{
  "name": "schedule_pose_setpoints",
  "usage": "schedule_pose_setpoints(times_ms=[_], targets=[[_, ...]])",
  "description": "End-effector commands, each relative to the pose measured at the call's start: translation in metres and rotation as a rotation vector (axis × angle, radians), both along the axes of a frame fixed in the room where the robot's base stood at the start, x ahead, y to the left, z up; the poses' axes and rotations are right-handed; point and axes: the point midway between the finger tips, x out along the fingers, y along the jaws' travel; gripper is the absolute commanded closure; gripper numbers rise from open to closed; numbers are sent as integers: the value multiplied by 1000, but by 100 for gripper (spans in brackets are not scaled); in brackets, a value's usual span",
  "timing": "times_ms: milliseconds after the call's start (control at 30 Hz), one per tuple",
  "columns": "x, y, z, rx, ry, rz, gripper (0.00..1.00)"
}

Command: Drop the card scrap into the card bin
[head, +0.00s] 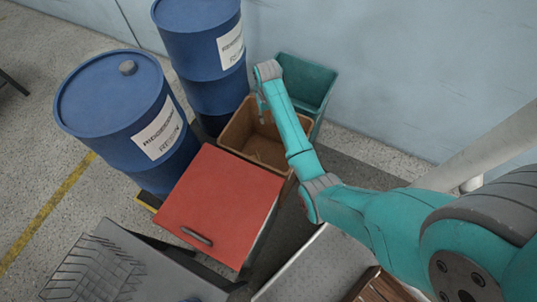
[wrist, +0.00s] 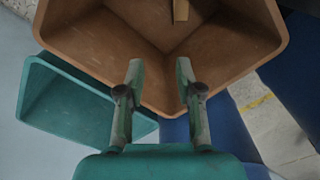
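The brown open-topped bin (head: 237,122), which looks like the card bin, stands behind the red-lidded box in the head view. It fills the upper part of the wrist view (wrist: 90,45). A small tan piece (wrist: 180,10), which looks like the card scrap, lies inside it at the top edge of the wrist view, partly cut off. My gripper (head: 262,112) is over the brown bin. In the wrist view my gripper (wrist: 160,72) has its two fingers apart with nothing between them, and the tan piece is clear of them.
A green bin (head: 308,82) stands right behind the brown bin, against the wall. Two blue drums (head: 120,105) stand to the left. A red-lidded box (head: 220,200) is in front. A wire rack (head: 90,270) and a grey metal surface (head: 315,270) are nearer.

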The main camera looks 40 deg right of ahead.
Motion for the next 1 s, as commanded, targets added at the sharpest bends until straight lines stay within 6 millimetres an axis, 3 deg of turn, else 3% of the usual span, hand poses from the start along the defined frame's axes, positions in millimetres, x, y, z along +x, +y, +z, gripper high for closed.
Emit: schedule_pose_setpoints(times_ms=[200, 400, 1000], targets=[[1, 0, 39, -1, -2, 0, 65], [1, 0, 57, -1, -2, 0, 65], [0, 0, 60, 0, 0, 0, 65]])
